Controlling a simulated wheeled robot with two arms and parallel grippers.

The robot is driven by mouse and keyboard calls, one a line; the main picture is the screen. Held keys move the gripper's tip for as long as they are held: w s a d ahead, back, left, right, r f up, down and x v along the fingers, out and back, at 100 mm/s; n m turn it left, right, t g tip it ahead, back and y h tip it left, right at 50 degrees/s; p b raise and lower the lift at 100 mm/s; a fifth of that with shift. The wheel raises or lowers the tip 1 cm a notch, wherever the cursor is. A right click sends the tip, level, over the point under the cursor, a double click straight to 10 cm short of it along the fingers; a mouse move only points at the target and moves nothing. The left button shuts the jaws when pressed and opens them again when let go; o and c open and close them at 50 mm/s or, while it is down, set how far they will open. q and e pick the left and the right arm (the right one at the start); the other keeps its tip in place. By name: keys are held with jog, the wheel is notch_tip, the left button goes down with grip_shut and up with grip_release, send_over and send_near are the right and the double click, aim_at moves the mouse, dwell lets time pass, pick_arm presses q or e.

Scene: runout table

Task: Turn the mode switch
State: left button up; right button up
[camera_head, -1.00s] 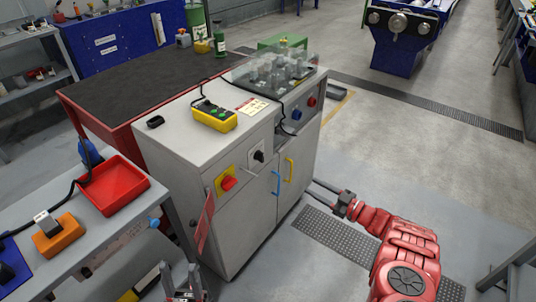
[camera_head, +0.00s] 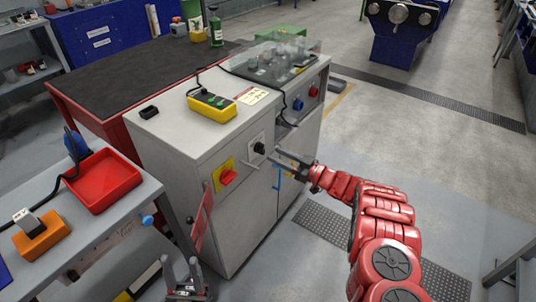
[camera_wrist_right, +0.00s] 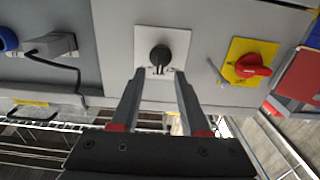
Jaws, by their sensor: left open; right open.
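The mode switch looks to be the black rotary knob (camera_head: 260,148) on a small pale plate on the front of the grey cabinet (camera_head: 200,130). In the right wrist view the black knob (camera_wrist_right: 160,56) is ahead, between the lines of my fingers. My right gripper (camera_head: 276,156) is open, its fingertips just right of the knob in the head view. In the wrist view its fingertips (camera_wrist_right: 160,73) lie either side of and slightly below the knob; contact cannot be told. My left gripper (camera_head: 181,264) is open and empty, low in front of the cabinet.
A red rotary switch on a yellow plate (camera_head: 224,176) is left of the knob. A thin lever (camera_wrist_right: 217,72) sticks out between them. A yellow pendant box (camera_head: 212,104) lies on top. Floor at right is open.

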aim_at(264, 149)
jog(key=x, duration=0.3)
jog(key=shift+w+a+f+b, duration=0.2)
jog(key=shift+a+b, duration=0.1)
jog(key=shift+b, duration=0.05)
jog(key=shift+w+a+r, duration=0.15)
jog(key=shift+w+a, duration=0.05)
jog(key=shift+a, duration=0.1)
jog(key=shift+c, duration=0.2)
grip_shut()
